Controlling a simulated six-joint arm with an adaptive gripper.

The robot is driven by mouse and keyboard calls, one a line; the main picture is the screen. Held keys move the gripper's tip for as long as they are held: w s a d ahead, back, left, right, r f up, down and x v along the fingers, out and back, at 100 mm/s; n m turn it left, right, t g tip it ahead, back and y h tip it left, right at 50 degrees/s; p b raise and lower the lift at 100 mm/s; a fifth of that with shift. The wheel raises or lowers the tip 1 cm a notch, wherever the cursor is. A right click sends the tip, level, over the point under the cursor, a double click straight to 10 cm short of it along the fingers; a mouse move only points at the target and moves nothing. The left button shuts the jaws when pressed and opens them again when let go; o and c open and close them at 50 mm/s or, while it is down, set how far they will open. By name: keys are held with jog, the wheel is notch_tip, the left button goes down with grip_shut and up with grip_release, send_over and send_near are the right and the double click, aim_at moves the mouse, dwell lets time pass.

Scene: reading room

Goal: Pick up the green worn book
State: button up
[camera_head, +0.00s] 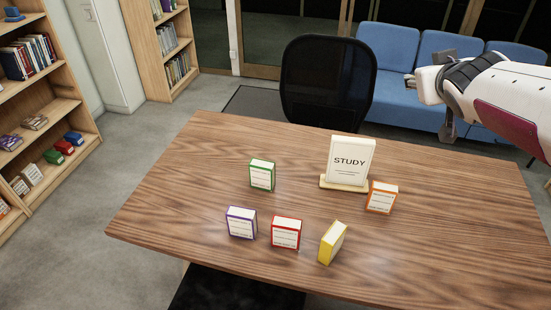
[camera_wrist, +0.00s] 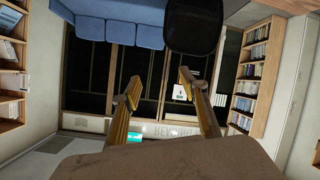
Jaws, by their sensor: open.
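The green book (camera_head: 262,175) stands upright on the wooden table (camera_head: 180,190), left of the STUDY sign. Its pale label faces the front; whether it is worn is too small to tell. My gripper (camera_wrist: 158,83) shows in the wrist view with its two fingers wide apart and nothing between them. The wrist view looks across the room and shows no green book. In the head view my arm reaches in from the right, high above the table's far right side and well away from the book.
A STUDY sign (camera_head: 350,160) stands right of the green book, with an orange book (camera_head: 381,197) near it. Purple (camera_head: 241,223), red (camera_head: 286,232) and yellow (camera_head: 332,243) books stand in front. A black chair (camera_head: 328,80) is behind the table. The table's left side is clear.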

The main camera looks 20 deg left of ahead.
jog(key=w+a+f+n+y, duration=0.3)
jog(key=w+a+f+y, duration=0.1)
jog(key=w+a, duration=0.4)
jog(key=w+a+f+n+y, duration=0.4)
jog(key=w+a, duration=0.2)
jog(key=a, duration=0.3)
jog(key=n+g+y, duration=0.5)
jog(key=n+g, duration=0.2)
jog(key=g, duration=0.5)
send_over(274, 169)
jog(key=d, duration=0.2)
notch_tip(274, 169, down, 27)
jog(key=f, duration=0.1)
jog(key=d+f, duration=0.1)
jog(key=f, duration=0.1)
jog(key=shift+s+f+m, duration=0.1)
jog(key=shift+m, duration=0.2)
jog(key=shift+s+d+f+g, duration=0.2)
jog(key=shift+f+g, duration=0.2)
jog(key=shift+f, duration=0.2)
jog(key=shift+a, duration=0.15)
